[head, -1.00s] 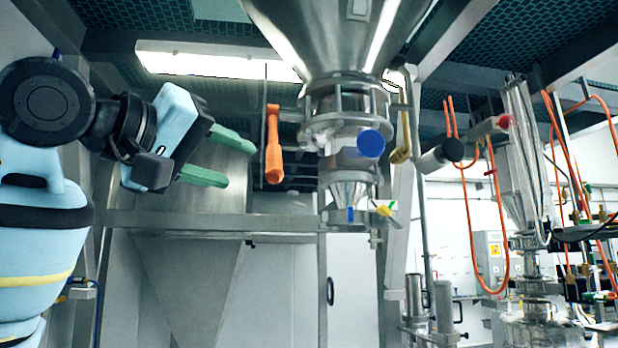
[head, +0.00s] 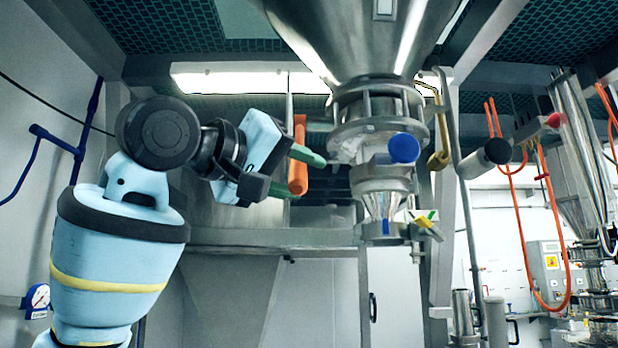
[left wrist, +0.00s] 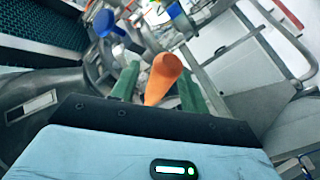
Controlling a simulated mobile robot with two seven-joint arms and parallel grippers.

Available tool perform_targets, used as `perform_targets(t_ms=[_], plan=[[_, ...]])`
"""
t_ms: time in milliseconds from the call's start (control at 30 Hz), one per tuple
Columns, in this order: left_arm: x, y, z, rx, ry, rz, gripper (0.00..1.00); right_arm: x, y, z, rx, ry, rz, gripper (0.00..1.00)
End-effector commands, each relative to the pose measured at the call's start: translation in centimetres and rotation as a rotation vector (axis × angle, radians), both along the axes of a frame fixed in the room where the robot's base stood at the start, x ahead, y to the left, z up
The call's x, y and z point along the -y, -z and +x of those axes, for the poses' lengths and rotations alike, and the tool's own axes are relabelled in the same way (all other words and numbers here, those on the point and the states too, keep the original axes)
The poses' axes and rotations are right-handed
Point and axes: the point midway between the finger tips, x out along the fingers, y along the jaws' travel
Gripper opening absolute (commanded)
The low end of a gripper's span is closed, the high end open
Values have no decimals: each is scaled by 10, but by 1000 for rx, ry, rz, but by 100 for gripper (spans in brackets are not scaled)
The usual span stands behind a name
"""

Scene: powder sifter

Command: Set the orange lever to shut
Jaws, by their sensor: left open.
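The orange lever (head: 299,150) hangs downward at the left side of the valve assembly (head: 378,130), below the big steel hopper. My left gripper (head: 306,172) is at the lever, with its green fingers open. In the left wrist view, the orange lever (left wrist: 164,76) stands between the two green fingers of my left gripper (left wrist: 158,92). I cannot tell whether either finger touches it. Part of the lever is hidden behind the upper finger in the head view. My right gripper is not in view.
A blue knob (head: 404,148) sits on the valve's front, and a yellow handle (head: 438,158) hangs at its right. A small yellow lever (head: 428,226) is lower down. A horizontal steel beam (head: 275,238) runs below my gripper. A black-ended cylinder (head: 492,153) juts out at right.

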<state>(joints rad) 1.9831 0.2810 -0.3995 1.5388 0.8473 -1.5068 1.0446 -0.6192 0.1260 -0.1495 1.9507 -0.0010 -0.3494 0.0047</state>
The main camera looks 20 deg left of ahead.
Motion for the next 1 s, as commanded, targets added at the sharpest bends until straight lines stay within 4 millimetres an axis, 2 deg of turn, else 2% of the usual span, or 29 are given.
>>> perform_targets(t_ms=[200,533,867,900,1000], plan=[[11,-1,18,0,1,1,45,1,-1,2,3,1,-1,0],[12,-1,21,2,1,0,45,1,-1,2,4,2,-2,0],[12,-1,21,2,2,0,3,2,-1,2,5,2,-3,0],[13,-1,21,2,2,0,0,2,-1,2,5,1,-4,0],[13,-1,21,2,2,0,0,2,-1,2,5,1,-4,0]])
